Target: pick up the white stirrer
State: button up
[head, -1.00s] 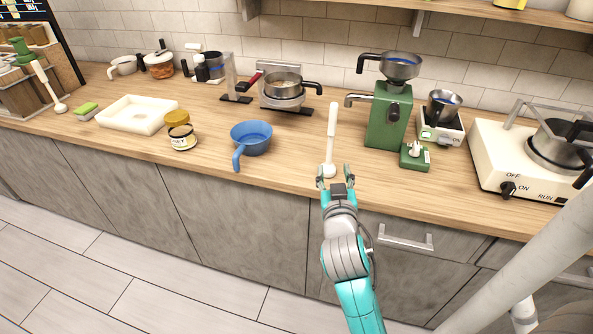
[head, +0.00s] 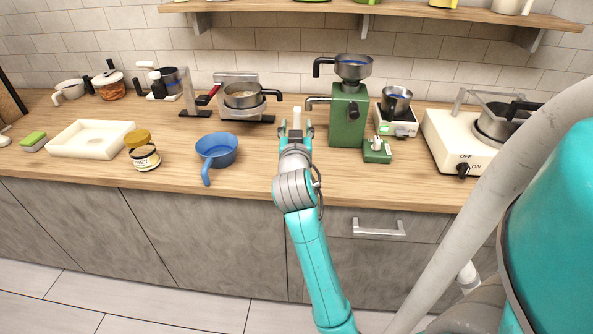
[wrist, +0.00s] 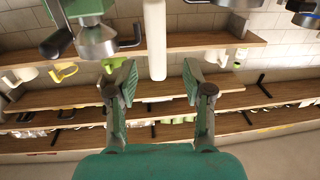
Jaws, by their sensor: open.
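The white stirrer (head: 297,117) is on the wooden counter, left of the green grinder. Only its upper end shows above my gripper in the head view; the rest is hidden behind the gripper. In the wrist view its pale handle (wrist: 155,40) shows at the top centre, lined up with the gap between the fingers. My gripper (head: 296,132) is open and over the counter in front of the stirrer. In the wrist view the gripper (wrist: 158,84) has its fingers spread, with nothing held between them.
The green grinder (head: 347,115) and a small green block (head: 377,151) stand close to the right. A pot stand (head: 243,98) is behind left.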

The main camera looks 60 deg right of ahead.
aim_at(297, 120)
jog(key=x, duration=0.5)
jog(key=shift+s, duration=0.1)
jog(key=shift+r, duration=0.1)
grip_shut()
